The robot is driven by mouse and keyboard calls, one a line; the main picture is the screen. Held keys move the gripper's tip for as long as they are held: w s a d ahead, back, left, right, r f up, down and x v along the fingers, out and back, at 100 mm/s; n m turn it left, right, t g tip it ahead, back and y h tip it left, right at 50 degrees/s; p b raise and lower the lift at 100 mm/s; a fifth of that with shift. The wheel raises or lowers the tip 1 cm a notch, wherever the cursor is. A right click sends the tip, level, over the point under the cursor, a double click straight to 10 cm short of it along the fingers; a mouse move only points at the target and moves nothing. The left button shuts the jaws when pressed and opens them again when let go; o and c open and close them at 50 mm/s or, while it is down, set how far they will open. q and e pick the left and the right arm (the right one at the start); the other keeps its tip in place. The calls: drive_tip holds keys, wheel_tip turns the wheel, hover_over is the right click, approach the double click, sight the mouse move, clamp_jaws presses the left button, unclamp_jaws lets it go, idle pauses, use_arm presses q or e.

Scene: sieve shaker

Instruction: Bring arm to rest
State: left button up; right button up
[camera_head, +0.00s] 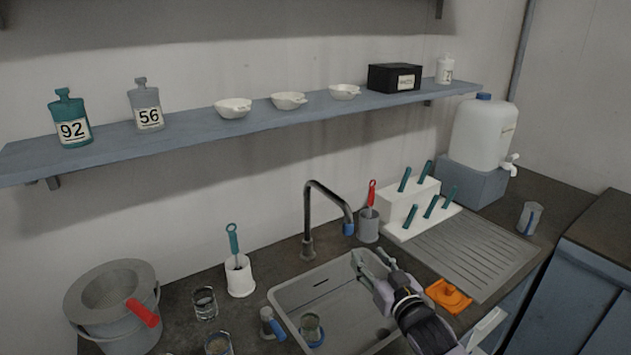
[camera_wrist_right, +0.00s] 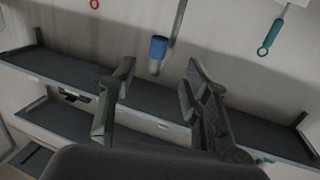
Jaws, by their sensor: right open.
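My right gripper (camera_head: 370,258) reaches in from the lower right in the head view and is over the right part of the grey sink (camera_head: 290,296). Its two fingers are spread, with nothing between them. In the right wrist view the open fingers (camera_wrist_right: 160,78) show clearly apart, with the blue tap tip (camera_wrist_right: 158,47) beyond them. My left gripper is in neither view. The arm hides part of the sink's right side.
The tap (camera_head: 308,215) stands behind the sink. A glass (camera_head: 311,328) is in the sink. An orange object (camera_head: 449,295) lies right of my gripper, by the ribbed drainboard (camera_head: 475,250). A bucket with a sieve (camera_head: 115,295) stands left. The shelf (camera_head: 190,138) holds bottles and bowls.

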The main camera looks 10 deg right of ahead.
drive_tip(key=s+f+g+h, duration=0.2)
drive_tip(key=s+f+g, duration=0.5)
drive_tip(key=s+f, duration=0.8)
drive_tip(key=s+f+g+h, duration=0.15)
drive_tip(key=s+g, duration=0.45)
drive_tip(key=s, duration=1.7)
wheel_tip(320, 180, down, 28)
drive_tip(key=s+g, duration=0.2)
drive_tip(key=s+d+f+g, duration=0.1)
drive_tip(key=s+d+f, duration=0.2)
drive_tip(key=s+f, duration=1.2)
drive_tip(key=shift+s+d+f, duration=0.2)
drive_tip(key=shift+s, duration=0.5)
